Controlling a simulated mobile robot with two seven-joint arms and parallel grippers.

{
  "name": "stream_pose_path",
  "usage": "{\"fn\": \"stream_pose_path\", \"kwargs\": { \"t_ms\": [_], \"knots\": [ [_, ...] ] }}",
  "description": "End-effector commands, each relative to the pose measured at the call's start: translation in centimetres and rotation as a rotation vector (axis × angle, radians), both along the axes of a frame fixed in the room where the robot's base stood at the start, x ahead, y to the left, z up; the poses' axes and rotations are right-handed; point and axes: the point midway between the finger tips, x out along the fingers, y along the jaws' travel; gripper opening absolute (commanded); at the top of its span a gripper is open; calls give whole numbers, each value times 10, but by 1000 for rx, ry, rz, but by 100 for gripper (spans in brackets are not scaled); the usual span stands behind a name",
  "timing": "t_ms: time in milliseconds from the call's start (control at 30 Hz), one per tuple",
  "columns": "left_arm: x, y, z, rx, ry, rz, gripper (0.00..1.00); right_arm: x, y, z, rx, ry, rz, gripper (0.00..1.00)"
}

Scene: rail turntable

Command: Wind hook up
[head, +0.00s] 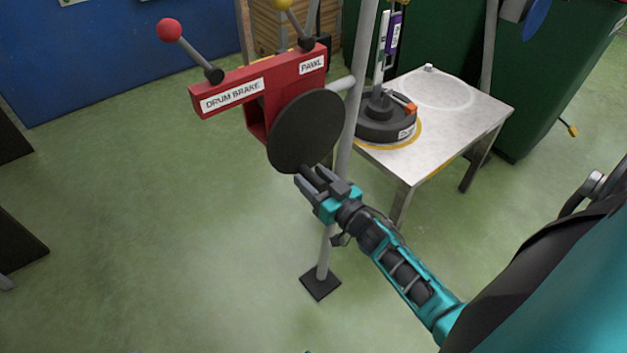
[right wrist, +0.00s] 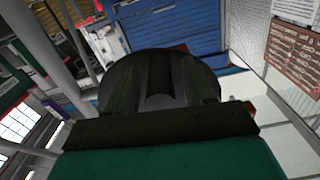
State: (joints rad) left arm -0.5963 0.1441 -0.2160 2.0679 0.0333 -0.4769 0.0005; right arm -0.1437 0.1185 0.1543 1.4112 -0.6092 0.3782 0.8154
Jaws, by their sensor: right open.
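The red winch frame (head: 235,88) is on a grey post, with labels reading DRUM BRAKE and PAWL. A red-knobbed lever (head: 169,30) and a yellow-knobbed lever (head: 283,4) rise from it. A dark round disc (head: 306,130) faces me on its front; it also shows in the right wrist view (right wrist: 112,88). My right gripper (head: 312,178) is open at the disc's lower edge. A dark, handle-like shape (right wrist: 160,88) shows between its fingers in the right wrist view; I cannot tell whether they touch it. I cannot make out the hook. My left gripper is out of view.
A metal table (head: 460,120) stands right of the winch, bearing a round dark base (head: 386,118) with upright tubes. A green container (head: 565,80) stands behind it. The post's square foot (head: 320,285) is on the floor.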

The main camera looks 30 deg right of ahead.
Motion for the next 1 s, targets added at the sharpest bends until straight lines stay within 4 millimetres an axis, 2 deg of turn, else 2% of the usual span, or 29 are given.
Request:
{"fn": "stream_pose_path", "kwargs": {
  "t_ms": [267,833,1000],
  "knots": [
    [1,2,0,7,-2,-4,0,2,0,0,0,1,0,53],
    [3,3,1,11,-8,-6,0,2,0,0,0,1,0,0],
    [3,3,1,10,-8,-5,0,1,0,0,0,1,0,0]
  ]
}}
